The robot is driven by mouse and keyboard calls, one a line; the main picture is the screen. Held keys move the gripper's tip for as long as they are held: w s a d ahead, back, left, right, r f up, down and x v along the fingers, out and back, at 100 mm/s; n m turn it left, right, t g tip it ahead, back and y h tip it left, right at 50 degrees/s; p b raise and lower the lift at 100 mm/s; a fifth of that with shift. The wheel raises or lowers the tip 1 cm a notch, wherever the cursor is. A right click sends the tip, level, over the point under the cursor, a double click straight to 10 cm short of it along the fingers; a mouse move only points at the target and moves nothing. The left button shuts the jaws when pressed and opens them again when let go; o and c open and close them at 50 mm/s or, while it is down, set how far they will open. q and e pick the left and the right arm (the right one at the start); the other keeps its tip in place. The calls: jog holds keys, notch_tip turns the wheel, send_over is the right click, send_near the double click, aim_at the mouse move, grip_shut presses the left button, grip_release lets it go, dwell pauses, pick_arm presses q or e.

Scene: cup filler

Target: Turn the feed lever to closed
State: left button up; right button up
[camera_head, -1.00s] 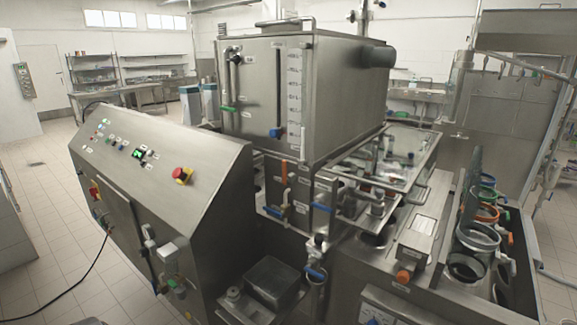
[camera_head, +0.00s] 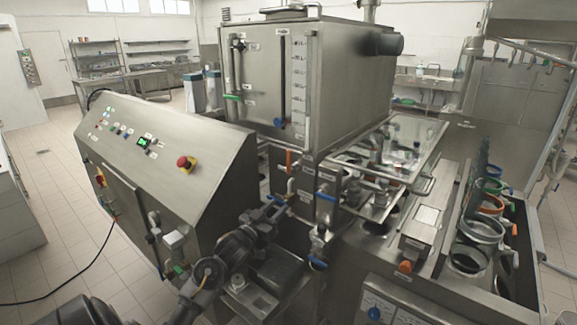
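My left arm comes in from the bottom left, and its dark gripper (camera_head: 270,213) is in front of the tank stand, close to a small blue lever (camera_head: 277,199). I cannot tell whether it touches the lever or whether its fingers are open. An orange lever (camera_head: 289,161) stands upright just above. Another blue lever (camera_head: 326,198) is to the right, and a blue handle (camera_head: 317,263) sits lower. The labels are too small to read, so I cannot tell which is the feed lever. My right gripper is not in view.
The sloped control cabinet (camera_head: 165,155) with a red stop button (camera_head: 187,164) stands left of the arm. The steel tank (camera_head: 300,85) is above and behind. A steel box (camera_head: 277,270) lies below the gripper. Coloured rings (camera_head: 486,205) stand at the right.

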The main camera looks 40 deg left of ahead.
aim_at(287, 157)
pick_arm(q)
notch_tip(287, 157, up, 10)
jog(key=a+t+h, duration=0.1)
jog(key=a+t, duration=0.1)
jog(key=t, duration=0.1)
jog(key=shift+m, duration=0.3)
jog(key=p+x, duration=0.4)
jog(key=x, duration=0.5)
jog(key=shift+a, duration=0.1)
jog(key=shift+w, duration=0.65)
jog(key=shift+r, duration=0.1)
grip_shut()
